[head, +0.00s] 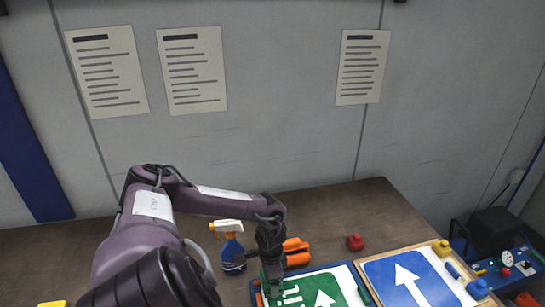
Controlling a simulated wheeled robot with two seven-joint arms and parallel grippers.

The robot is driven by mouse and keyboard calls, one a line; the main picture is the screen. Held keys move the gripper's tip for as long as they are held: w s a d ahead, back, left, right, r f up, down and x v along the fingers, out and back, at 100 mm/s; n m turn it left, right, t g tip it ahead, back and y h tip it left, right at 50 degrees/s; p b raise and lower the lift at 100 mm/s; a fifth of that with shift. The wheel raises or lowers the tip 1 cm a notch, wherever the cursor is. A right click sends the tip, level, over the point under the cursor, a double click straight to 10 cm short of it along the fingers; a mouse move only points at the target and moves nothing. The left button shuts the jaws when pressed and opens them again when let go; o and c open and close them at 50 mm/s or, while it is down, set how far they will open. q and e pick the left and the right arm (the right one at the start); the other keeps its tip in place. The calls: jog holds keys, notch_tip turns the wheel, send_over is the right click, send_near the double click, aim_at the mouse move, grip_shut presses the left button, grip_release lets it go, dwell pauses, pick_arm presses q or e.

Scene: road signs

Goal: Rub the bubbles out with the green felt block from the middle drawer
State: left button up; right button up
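The green sign (308,291) with white lettering and an arrow lies at the bottom of the head view, cut off by the frame's lower edge. My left gripper (273,289) points down at the sign's left end and covers part of it. Its fingertips are small and dark, so I cannot tell whether they are open or whether they hold the green felt block. A bit of green shows beside the fingers, but I cannot tell if it is sign or felt. No bubbles can be made out. The drawers and my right gripper are out of view.
A spray bottle (231,250), an orange tool (297,252) and a red object (355,242) stand behind the sign on the brown bench (350,207). A blue arrow sign (418,280) lies to the right. A blue machine (497,262) is at far right.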

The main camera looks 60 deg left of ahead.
pick_arm(q)
jog(key=shift+r, duration=0.15)
jog(key=shift+w+r+p, duration=0.1)
jog(key=shift+r+p, duration=0.6)
jog(key=shift+r, duration=1.75)
